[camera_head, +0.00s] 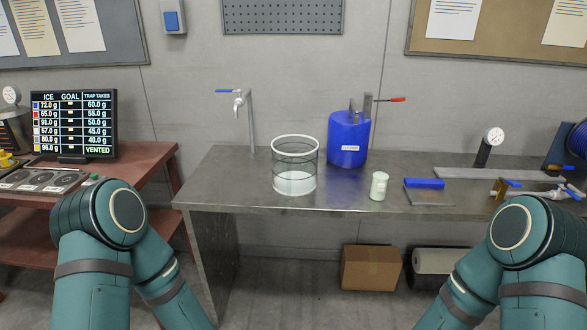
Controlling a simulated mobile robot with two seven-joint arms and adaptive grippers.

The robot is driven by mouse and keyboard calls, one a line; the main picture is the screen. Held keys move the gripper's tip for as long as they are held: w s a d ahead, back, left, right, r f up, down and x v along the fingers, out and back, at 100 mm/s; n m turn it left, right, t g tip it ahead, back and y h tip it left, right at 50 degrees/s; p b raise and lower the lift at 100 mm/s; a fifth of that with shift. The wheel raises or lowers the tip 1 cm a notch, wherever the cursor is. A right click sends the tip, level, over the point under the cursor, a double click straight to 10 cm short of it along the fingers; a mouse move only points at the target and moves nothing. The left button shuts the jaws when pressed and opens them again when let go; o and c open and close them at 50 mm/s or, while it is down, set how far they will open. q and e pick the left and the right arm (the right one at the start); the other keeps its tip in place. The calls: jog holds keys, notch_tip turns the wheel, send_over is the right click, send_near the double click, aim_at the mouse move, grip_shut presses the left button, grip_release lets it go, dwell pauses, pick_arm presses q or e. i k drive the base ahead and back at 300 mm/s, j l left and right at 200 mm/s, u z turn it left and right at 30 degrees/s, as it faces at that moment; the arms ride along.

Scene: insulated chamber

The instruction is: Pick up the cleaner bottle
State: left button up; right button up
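A small pale green-white bottle (379,186) stands upright near the front edge of the grey metal table (240,191), right of centre. It is the thing that looks most like the cleaner bottle; I cannot read any label on it. Nothing touches it. My two arms show at the lower left and lower right, with the forearms running down out of the picture. Neither gripper is in view, so I cannot see whether they are open or shut.
A clear cylinder (295,165) with a white bottom stands left of the bottle. A blue canister (348,139) with a red-handled valve stands behind it. A tap (239,103) is at the back left. A cardboard box (371,268) sits below.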

aim_at(377, 193)
jog(key=i+l+u, duration=0.5)
jog(key=l, duration=0.25)
jog(key=i+l+u, duration=0.25)
jog(key=i+l, duration=0.1)
jog(key=l, duration=0.1)
